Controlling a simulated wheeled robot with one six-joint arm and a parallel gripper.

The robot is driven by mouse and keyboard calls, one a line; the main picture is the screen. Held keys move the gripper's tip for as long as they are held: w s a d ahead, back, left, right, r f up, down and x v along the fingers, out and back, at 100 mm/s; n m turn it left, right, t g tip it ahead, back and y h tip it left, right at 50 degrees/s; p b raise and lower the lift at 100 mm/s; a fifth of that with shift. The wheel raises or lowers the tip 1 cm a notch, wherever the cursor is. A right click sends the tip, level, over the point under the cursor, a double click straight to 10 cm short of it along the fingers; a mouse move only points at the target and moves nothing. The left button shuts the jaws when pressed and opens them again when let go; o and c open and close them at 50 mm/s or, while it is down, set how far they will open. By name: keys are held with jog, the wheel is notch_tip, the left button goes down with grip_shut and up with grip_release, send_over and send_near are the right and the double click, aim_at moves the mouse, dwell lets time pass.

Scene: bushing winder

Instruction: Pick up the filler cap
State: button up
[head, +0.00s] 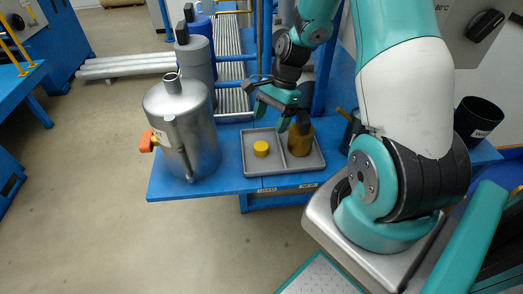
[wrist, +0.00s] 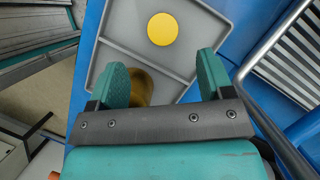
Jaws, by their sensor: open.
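The filler cap is most likely the small round yellow cap (head: 261,149) in the left compartment of the grey tray (head: 246,167). The yellow cap also shows in the wrist view (wrist: 162,29), beyond and between the fingertips, touched by neither. My gripper (head: 272,115) is open and empty above the tray. Its two green fingers show in the wrist view (wrist: 160,65). A brass-coloured cylinder (head: 300,142) stands in the tray's right compartment. In the wrist view the brass cylinder (wrist: 141,86) is partly hidden behind the left finger.
A silver tank (head: 204,140) with an open neck and an orange valve handle (head: 147,142) stands left of the tray on the blue table (head: 225,187). A grey cylinder (head: 194,55) stands behind it. A black bin (head: 479,118) is at the right. A metal roller rack (head: 230,60) lies behind.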

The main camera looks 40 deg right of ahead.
aim_at(262, 146)
jog(key=b+x, duration=0.1)
jog(key=x, duration=0.7)
jog(key=shift+w+d+f+b, duration=0.15)
jog(key=shift+w+f+b, duration=0.1)
jog(key=shift+b, duration=0.1)
jog(key=shift+r, duration=0.1)
jog(key=c, duration=1.1)
jog(key=shift+o, duration=0.2)
jog(key=shift+r, duration=0.15)
